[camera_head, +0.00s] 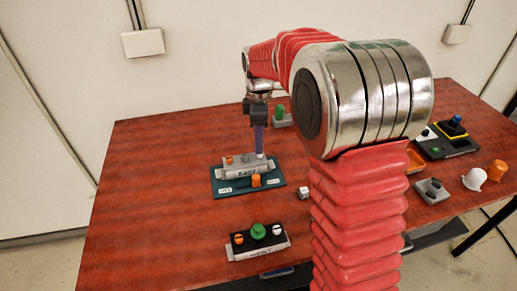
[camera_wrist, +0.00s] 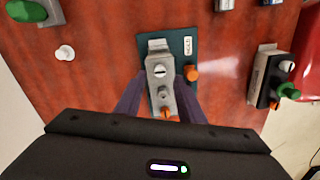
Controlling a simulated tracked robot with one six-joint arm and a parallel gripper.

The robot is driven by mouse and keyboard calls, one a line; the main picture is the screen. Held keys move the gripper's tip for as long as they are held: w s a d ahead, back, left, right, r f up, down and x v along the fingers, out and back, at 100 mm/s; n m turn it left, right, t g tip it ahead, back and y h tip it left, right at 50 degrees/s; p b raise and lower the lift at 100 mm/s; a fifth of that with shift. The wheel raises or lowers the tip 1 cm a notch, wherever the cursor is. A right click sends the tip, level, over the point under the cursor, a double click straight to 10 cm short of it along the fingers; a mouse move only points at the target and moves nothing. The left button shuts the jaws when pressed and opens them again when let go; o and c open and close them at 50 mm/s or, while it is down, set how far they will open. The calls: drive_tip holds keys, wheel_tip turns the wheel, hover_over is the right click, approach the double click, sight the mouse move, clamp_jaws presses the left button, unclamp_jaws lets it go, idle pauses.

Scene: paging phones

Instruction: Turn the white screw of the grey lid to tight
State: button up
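The grey lid (camera_head: 238,170) lies on a dark teal board (camera_head: 222,188); in the wrist view the lid (camera_wrist: 159,88) runs lengthwise between my fingers. The white screw (camera_wrist: 160,71) is on the lid's top, with its slot roughly crosswise in the wrist view. An orange screw (camera_wrist: 167,112) is at the lid's near end there. My gripper (camera_head: 259,152) points down over the white-screw end of the lid. In the wrist view my gripper (camera_wrist: 160,80) is open, one finger each side of the lid, apparently holding nothing. Finger height and contact are unclear.
An orange knob (camera_head: 256,180) stands on the board beside the lid. A black-topped box with a green knob (camera_head: 258,231) stands at the front. A small white piece (camera_head: 304,192) lies right of the board. Several boxes and cups, including a white one (camera_head: 474,179), stand at right.

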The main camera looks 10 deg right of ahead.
sight(259, 158)
drive_tip(key=shift+f, duration=2.1)
clamp_jaws()
drive_tip(key=shift+a, duration=0.1)
